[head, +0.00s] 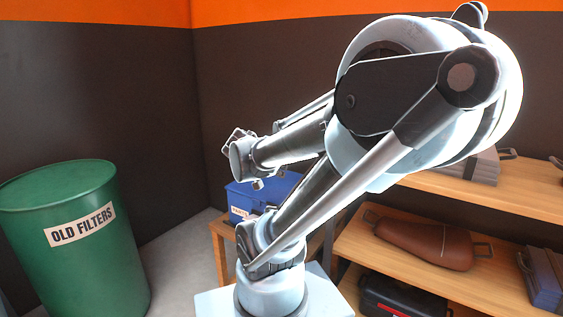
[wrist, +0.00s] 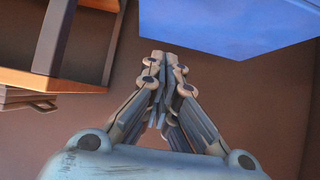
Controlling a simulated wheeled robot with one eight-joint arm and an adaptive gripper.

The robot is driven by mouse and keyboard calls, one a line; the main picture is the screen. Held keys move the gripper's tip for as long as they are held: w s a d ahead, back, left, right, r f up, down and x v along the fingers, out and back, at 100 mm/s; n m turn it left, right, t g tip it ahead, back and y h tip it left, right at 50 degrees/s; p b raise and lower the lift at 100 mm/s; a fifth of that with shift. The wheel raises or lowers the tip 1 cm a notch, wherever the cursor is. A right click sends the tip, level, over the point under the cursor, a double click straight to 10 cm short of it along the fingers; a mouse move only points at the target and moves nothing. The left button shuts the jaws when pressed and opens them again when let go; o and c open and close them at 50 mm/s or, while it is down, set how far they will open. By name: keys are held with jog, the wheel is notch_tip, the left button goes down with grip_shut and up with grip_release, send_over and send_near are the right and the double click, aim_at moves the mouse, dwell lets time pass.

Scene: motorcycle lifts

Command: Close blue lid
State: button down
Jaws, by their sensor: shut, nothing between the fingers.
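A blue box (head: 240,202) with a pale label on its front stands on a small wooden table (head: 226,238), behind my arm in the head view. My arm hides much of the box, and I cannot tell how far its lid is open. In the wrist view a flat blue panel (wrist: 235,25) fills the upper right. It seems to be part of the box, but I cannot tell whether it is the lid. My gripper (wrist: 165,60) is shut and empty, with its fingertips just below and left of the panel in that picture.
A green "OLD FILTERS" barrel (head: 78,245) stands at the left. Wooden shelves (head: 500,200) at the right hold a brown tank-like part (head: 425,242), a dark case (head: 400,298) and a blue-grey item (head: 543,280). Dark walls meet in a corner behind. Some floor shows between barrel and table.

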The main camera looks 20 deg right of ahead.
notch_tip(320, 180, down, 9)
jog(key=s+a, duration=0.2)
jog(key=shift+a, duration=0.35)
dwell(0.5)
jog(key=shift+f, duration=0.1)
jog(key=shift+s+a, duration=0.1)
jog(key=shift+a, duration=0.05)
dwell(0.6)
jog(key=v, duration=1.1)
dwell(0.8)
